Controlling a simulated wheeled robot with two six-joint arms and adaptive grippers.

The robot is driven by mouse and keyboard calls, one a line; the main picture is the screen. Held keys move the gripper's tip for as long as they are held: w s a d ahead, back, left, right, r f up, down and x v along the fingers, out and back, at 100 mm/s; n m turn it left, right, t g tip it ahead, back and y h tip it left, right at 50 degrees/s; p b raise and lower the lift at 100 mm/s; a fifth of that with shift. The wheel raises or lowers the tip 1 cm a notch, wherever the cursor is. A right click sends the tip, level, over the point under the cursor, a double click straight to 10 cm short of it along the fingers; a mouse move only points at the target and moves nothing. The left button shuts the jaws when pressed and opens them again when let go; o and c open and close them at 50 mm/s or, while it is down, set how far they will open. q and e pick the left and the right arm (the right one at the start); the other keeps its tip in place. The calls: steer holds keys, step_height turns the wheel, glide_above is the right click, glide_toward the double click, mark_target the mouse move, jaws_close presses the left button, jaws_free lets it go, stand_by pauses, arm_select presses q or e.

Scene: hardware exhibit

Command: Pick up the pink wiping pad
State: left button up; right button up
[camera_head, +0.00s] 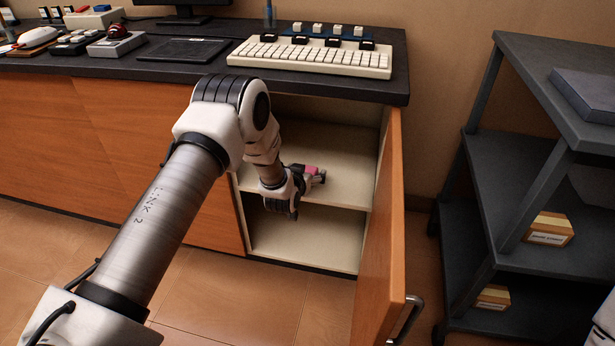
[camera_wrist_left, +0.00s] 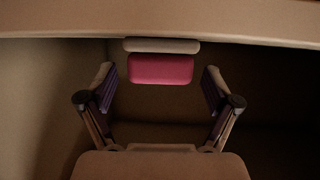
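The pink wiping pad (camera_head: 310,170) lies in the open cabinet, on the upper shelf, partly hidden by my left gripper (camera_head: 300,182). In the left wrist view the pad (camera_wrist_left: 161,69) shows as a pink block with a pale grey strip along one side. My left gripper (camera_wrist_left: 157,85) is open there, with one finger on each side of the pad and a gap to it on both sides. Only a small part of my right arm shows at the lower right of the head view, and its gripper is out of view.
The cabinet door (camera_head: 383,235) stands open on the right. The shelf (camera_head: 345,185) is otherwise bare. The countertop (camera_head: 300,83) above holds a white keyboard (camera_head: 310,57). A dark shelf rack (camera_head: 475,240) with small boxes stands at the right.

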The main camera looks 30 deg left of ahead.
arm_select(q)
steer(key=c, duration=0.9)
steer(key=shift+c, duration=0.2)
